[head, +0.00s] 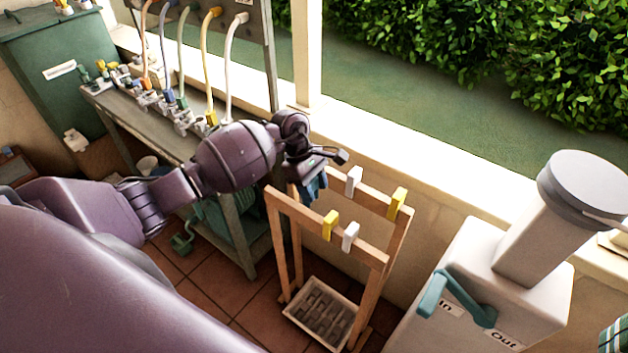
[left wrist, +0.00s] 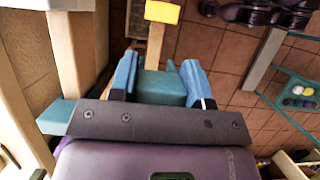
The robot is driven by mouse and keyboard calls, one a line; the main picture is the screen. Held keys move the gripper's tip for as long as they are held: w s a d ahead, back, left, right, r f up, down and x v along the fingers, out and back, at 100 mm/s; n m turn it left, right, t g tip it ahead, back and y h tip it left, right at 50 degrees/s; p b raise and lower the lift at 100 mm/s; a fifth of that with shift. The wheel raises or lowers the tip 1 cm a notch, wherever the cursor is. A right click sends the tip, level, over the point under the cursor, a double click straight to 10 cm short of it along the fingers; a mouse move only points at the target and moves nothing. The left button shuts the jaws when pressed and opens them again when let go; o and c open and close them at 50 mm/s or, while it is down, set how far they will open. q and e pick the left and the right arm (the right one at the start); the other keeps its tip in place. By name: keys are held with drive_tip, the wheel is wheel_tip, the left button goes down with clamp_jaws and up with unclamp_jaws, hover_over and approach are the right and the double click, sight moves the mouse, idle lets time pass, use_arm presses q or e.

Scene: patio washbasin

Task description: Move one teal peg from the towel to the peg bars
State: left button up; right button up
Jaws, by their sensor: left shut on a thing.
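The wooden peg bars (head: 362,247) stand as a rack in the middle of the head view. White pegs (head: 354,181) and yellow pegs (head: 397,203) sit on them. My left gripper (head: 316,186) is over the rack's left end, close to the far bar. In the left wrist view, its blue fingers are shut on a teal peg (left wrist: 160,86). I cannot tell whether this peg touches a bar. Another teal surface (left wrist: 60,115) shows beside a bar at the left there. A striped cloth, perhaps the towel (head: 615,336), is cut off at the lower right. My right gripper is out of view.
A low tray (head: 318,318) sits at the rack's foot. A white cabinet (head: 480,290) with teal handles stands to the right. A bench (head: 155,120) with taps and hoses is at the left. A pale wall ledge (head: 440,170) runs behind the rack.

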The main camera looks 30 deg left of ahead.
sight(316, 217)
use_arm(q)
wheel_tip(316, 217, down, 2)
drive_tip(key=shift+f, duration=1.2)
drive_tip(key=shift+f+b, duration=0.65)
drive_tip(key=shift+f, duration=0.3)
wheel_tip(316, 217, down, 2)
drive_tip(key=shift+f+b, duration=0.15)
drive_tip(key=shift+b, duration=0.85)
drive_tip(key=shift+f, duration=0.3)
drive_tip(key=shift+f+b, duration=0.1)
drive_tip(key=shift+b, duration=0.2)
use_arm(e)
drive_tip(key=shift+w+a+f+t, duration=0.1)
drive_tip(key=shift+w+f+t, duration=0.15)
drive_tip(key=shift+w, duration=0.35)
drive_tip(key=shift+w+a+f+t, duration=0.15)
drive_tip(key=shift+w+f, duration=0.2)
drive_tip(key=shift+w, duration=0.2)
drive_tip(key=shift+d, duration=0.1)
